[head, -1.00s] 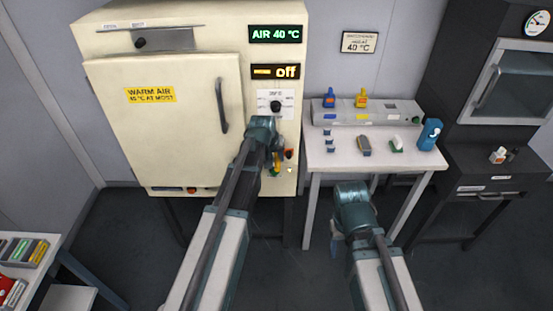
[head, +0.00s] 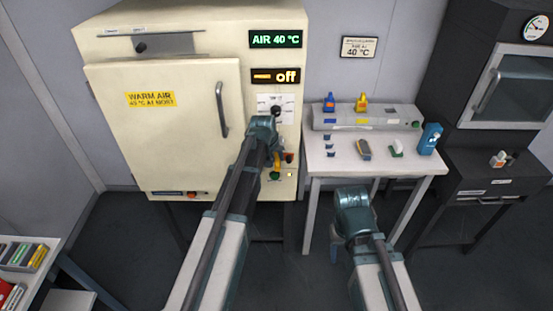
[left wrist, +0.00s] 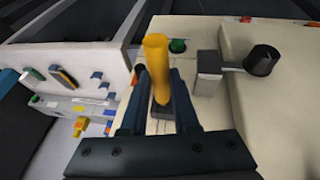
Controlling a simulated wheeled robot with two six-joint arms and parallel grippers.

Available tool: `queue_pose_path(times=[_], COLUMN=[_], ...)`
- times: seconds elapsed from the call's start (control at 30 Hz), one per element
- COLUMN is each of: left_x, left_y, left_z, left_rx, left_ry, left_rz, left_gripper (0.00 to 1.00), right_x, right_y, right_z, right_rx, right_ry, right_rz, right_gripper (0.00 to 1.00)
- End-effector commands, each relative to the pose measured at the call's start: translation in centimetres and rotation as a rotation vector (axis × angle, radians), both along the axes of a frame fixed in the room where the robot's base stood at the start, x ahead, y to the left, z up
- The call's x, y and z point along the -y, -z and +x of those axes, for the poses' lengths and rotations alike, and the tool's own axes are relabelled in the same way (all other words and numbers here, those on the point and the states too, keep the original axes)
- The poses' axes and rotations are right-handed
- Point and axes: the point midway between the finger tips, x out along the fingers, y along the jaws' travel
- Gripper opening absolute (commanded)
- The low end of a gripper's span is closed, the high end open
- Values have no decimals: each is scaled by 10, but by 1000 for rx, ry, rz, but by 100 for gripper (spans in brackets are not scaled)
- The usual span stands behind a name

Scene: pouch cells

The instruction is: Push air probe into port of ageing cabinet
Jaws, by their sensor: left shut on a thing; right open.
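The ageing cabinet (head: 190,140) is cream, with its door shut and a control strip on its right side. My left gripper (head: 278,152) is at that strip, below the black knob (head: 276,111). In the left wrist view my left gripper (left wrist: 158,100) is shut on an upright yellow cylinder, seemingly the air probe (left wrist: 157,62). A dark piece shows at the probe's lower end; I cannot tell whether it is in the port, which I cannot make out. My right gripper (head: 338,240) is open, low in front of the white table, its fingers mostly hidden.
The cabinet displays read "AIR 40 °C" and "off". A green button (left wrist: 178,46) and a grey block (left wrist: 207,72) are near the probe. The white table (head: 350,165) at right holds bottles and small parts. A black oven (head: 505,90) stands further right.

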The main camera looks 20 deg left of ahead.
Motion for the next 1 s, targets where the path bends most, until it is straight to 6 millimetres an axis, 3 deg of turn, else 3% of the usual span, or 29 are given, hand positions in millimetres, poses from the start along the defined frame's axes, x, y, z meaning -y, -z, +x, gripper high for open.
queue_pose_path(times=[0.67, 0.7, 0.9, 1.0], left_x=[-5, -5, -5, -5], left_y=[0, 0, 0, 0], left_z=[16, 16, 16, 16], left_rx=[0, 0, 0, 0], left_ry=[0, 0, 0, 0], left_rz=[0, 0, 0, 0], left_gripper=[0, 30, 63, 63], right_x=[0, 0, 0, 0], right_y=[0, 0, 0, 0], right_z=[0, 0, 0, 0], right_rx=[0, 0, 0, 0], right_ry=[0, 0, 0, 0], right_rz=[0, 0, 0, 0], right_gripper=[57, 57, 57, 57])
